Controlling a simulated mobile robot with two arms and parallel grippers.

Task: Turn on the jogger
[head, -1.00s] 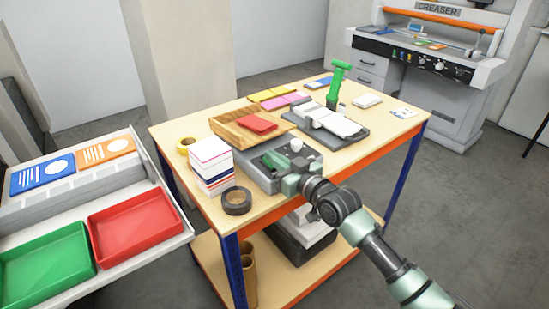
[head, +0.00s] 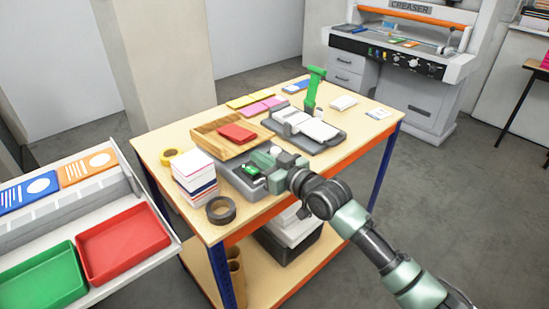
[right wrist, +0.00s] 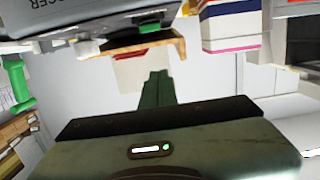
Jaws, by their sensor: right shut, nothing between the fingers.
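The jogger is a grey machine (head: 229,178) at the table's front edge, with a wooden tray (head: 208,136) holding a red stack. A green button (right wrist: 150,28) and a pale knob (right wrist: 87,49) show on it in the right wrist view, where part of its lettering is cut off at the top. My right gripper (head: 250,172) is low at the jogger's front right, its body hiding part of the machine. In the right wrist view its dark green fingers (right wrist: 157,74) are together and empty, apart from the button in the picture. My left gripper is out of view.
Red (head: 125,245) and green trays stand left.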

